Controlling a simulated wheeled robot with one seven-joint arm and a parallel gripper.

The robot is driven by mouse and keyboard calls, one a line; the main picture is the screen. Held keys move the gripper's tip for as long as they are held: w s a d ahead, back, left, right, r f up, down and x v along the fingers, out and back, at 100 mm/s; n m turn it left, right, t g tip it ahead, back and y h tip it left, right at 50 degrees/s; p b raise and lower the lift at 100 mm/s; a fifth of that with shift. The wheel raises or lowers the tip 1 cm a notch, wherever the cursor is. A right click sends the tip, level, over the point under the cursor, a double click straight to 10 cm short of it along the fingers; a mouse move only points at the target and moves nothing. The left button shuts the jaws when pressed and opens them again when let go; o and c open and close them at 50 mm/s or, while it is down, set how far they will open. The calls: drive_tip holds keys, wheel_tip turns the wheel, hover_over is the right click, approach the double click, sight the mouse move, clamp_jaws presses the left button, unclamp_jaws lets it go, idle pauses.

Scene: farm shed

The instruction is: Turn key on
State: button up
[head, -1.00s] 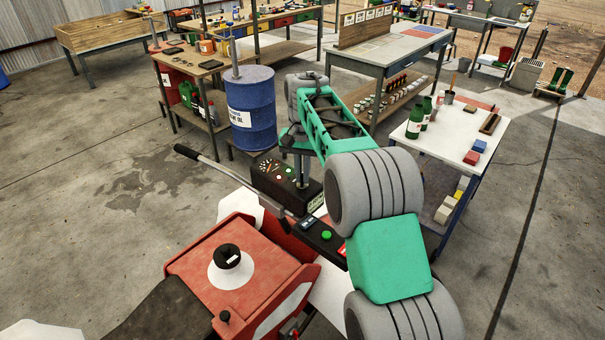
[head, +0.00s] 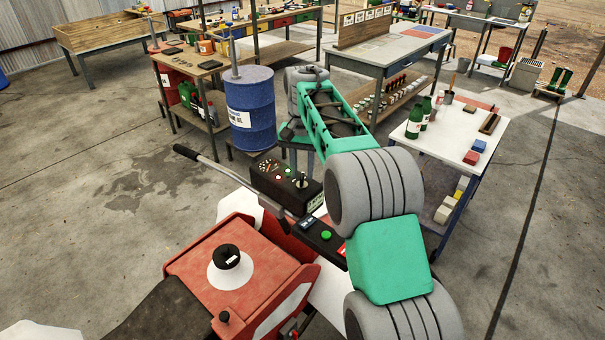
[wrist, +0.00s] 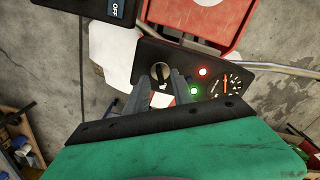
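A black control panel (head: 270,180) is mounted on the red machine (head: 235,262). On it is the key switch (wrist: 160,72), a round dark part with a pale rim and an upright key; it also shows in the head view (head: 301,181). A red lamp (wrist: 203,71) and a bright green lamp (wrist: 194,91) sit beside it. My gripper (wrist: 162,78) is open, with its two grey fingers apart on either side of the key's near edge. Nothing is held. The exact gap between fingertips and key is hard to tell. In the head view the gripper is partly hidden by my arm.
A gauge (wrist: 226,84) is on the panel. A metal lever (head: 215,168) runs along the machine, beside a box with a green button (head: 326,235). A blue drum (head: 252,115) stands behind, and a white table (head: 450,132) with bottles stands to the right.

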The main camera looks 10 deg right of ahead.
sight(302, 176)
wheel_tip(302, 176, up, 6)
drive_tip(key=shift+r, duration=0.2)
drive_tip(key=shift+s+r+b, duration=0.25)
drive_tip(key=shift+s+b, duration=0.1)
drive_tip(key=s+n+t+b, duration=0.2)
drive_tip(key=s, duration=1)
drive_tip(key=s+f+n+t, duration=0.1)
drive_tip(key=s+f, duration=0.4)
drive_tip(key=s, duration=0.2)
drive_tip(key=s+f+n+t+b, duration=0.1)
drive_tip(key=s+f+n, duration=0.1)
drive_tip(key=s+f, duration=0.3)
drive_tip(key=s, duration=0.2)
drive_tip(key=shift+s+f+t, duration=0.25)
drive_tip(key=shift+s+t, duration=0.05)
drive_tip(key=shift+s, duration=0.1)
